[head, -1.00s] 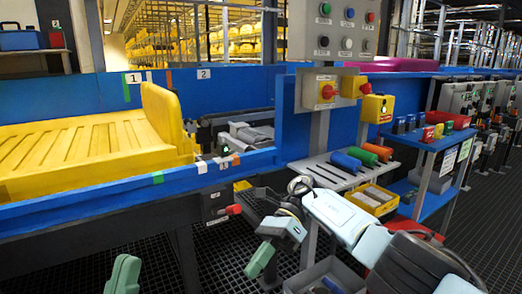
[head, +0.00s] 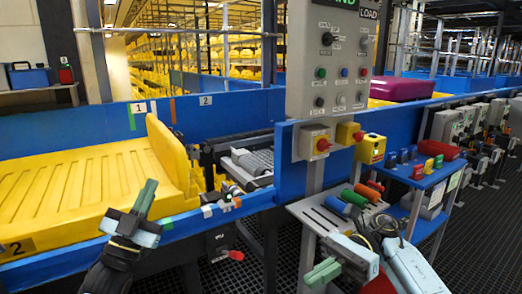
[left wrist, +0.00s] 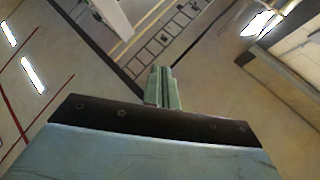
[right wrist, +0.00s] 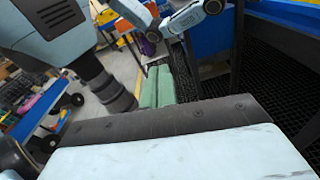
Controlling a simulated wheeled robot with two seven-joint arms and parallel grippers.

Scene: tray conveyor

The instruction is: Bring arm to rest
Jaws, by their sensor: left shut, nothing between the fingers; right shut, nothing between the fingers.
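My left gripper (head: 145,198) is raised in front of the yellow tray in the head view, its green fingers together and pointing up. The left wrist view shows the same shut fingers (left wrist: 163,88) with nothing between them. My right gripper (head: 322,272) is at the lower middle of the head view, below and in front of the grey shelf, its fingers pointing left. In the right wrist view its green fingers (right wrist: 157,88) are shut and empty above the dark grid floor.
A yellow tray (head: 80,180) rests on the blue conveyor (head: 185,228). The grey control panel (head: 333,60) stands on a post at the centre. Colored cylinders lie on the grey shelf (head: 322,218). A blue cart (head: 425,178) with small items stands at the right.

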